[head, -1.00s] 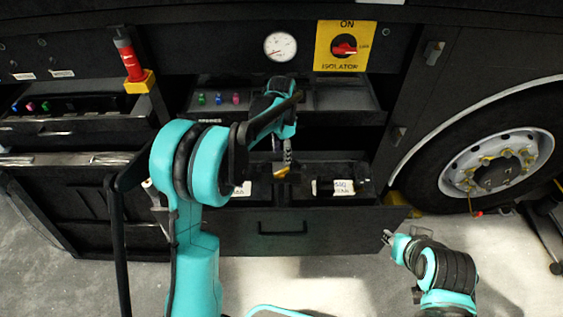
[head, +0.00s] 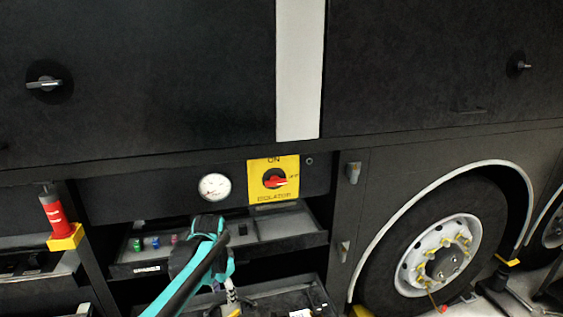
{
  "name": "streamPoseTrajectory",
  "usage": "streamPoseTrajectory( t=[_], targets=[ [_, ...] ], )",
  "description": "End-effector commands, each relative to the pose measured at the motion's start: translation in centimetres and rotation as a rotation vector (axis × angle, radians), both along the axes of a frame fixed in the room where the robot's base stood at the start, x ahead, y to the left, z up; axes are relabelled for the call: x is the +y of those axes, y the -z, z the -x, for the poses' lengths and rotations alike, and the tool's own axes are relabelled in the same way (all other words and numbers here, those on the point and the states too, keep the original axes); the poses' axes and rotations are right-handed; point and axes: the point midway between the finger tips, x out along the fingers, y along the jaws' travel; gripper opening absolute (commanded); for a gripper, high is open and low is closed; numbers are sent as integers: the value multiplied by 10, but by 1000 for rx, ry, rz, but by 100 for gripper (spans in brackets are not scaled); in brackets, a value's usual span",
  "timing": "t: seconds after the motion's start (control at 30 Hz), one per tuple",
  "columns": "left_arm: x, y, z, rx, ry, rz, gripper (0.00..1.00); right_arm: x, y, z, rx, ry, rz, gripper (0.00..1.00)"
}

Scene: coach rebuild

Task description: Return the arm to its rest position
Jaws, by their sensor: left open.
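My left arm (head: 188,272), teal and black, comes up from the bottom edge of the head view and bends down at its wrist. My left gripper (head: 231,300) is at the bottom edge, over the lower open drawer (head: 266,290). It is open; its fingertips are partly cut off by the frame, with a bit of yellow by them. My right gripper and right arm are out of view.
A shelf tray (head: 276,243) with small coloured parts is just behind my left wrist. Above it are a gauge (head: 215,187) and a yellow isolator panel (head: 273,180). A red cylinder (head: 53,212) stands left. A wheel (head: 438,255) is at right.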

Motion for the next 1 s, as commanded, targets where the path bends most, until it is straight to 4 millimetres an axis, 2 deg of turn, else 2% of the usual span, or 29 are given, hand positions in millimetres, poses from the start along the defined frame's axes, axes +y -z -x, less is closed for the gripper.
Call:
streamPoseTrajectory(
  t=[0.03,0.1,0.3,0.5,0.6,0.8,1.0],
  targets=[
    [0,-13,20,-34,-42,5,45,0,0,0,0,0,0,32],
    [1,-26,42,-86,-106,16,45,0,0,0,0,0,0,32],
    [1,-47,108,-230,-285,66,45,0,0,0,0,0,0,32],
    [2,-42,169,-367,-453,139,45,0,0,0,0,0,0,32],
    [2,-33,192,-421,-519,176,45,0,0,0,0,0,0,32],
    [2,-21,213,-481,-594,224,45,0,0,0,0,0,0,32],
    [2,-19,216,-492,-606,232,45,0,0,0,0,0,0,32]
  ],
)
